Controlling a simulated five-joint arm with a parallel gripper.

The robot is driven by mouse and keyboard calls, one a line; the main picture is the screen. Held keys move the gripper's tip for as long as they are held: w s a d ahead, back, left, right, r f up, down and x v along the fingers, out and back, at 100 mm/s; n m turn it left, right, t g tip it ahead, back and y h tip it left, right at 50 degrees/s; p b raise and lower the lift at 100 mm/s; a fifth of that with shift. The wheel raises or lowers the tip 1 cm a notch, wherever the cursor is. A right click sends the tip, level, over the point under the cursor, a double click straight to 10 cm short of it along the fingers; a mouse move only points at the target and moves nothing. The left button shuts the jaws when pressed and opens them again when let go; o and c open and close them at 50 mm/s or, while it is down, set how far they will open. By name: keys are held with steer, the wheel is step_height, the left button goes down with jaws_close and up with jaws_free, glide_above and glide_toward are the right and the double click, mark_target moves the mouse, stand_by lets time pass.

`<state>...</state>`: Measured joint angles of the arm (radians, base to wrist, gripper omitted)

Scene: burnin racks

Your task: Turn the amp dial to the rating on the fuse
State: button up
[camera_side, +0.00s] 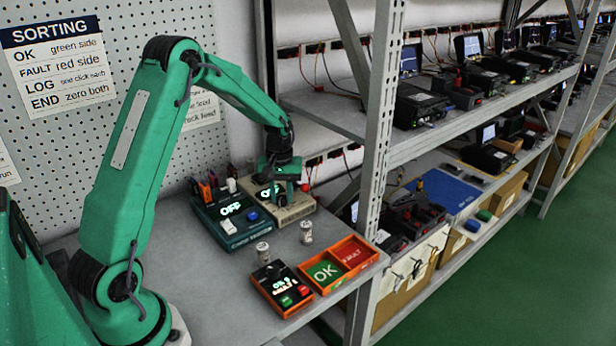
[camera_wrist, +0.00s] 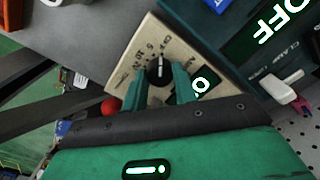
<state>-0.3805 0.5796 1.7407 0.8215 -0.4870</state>
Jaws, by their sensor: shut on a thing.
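The amp dial (camera_wrist: 158,72) is a black knob with a white pointer line on a beige box (camera_wrist: 212,66). My gripper (camera_wrist: 161,82) is shut on the dial, a finger on each side. The box's lit display (camera_wrist: 201,86) is partly hidden by a finger. In the side view my gripper (camera_side: 283,182) is over the beige box (camera_side: 297,208) and hides the dial. Two small pale cylinders, perhaps fuses, stand on the bench, one nearer (camera_side: 263,252) and one farther (camera_side: 306,232); their print is unreadable.
A teal box (camera_side: 228,222) with a display reading OFF stands left of the beige box. An orange tray (camera_side: 338,289) with OK and FAULT sections and a black button box (camera_side: 281,285) sit at the bench's front. A shelf post (camera_side: 382,150) rises at the right.

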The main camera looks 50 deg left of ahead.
mark_target(281, 198)
steer(key=shift+n, duration=2.4)
steer(key=o, duration=1)
steer(key=shift+r, duration=0.1)
steer(key=shift+r, duration=3.85)
steer(key=shift+r, duration=0.1)
